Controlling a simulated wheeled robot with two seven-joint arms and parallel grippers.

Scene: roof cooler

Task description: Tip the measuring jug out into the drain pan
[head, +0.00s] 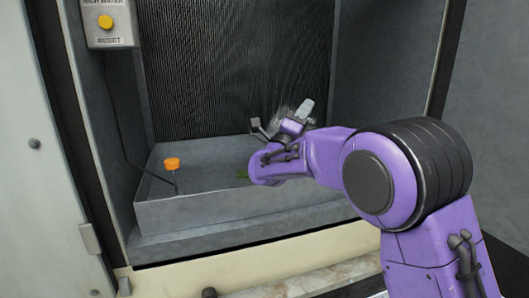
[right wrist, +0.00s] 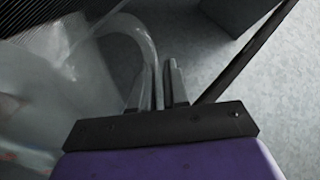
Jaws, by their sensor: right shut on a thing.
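The clear measuring jug (head: 283,113) shows only partly in the head view, behind my right gripper (head: 303,111), above the back of the drain pan. In the right wrist view the see-through jug (right wrist: 65,80) fills the left side, and its curved handle (right wrist: 146,40) runs between the close-set fingers of my right gripper (right wrist: 163,86). That gripper is shut on the handle. The jug's tilt and contents are not clear. The grey drain pan (head: 235,208) lies across the cooler floor, below the gripper. My left gripper is out of view.
An orange float knob (head: 172,163) stands on a stem at the pan's left. The ribbed dark pad (head: 230,70) stands close behind the jug. A switch box (head: 108,22) hangs upper left. Side walls enclose the bay.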

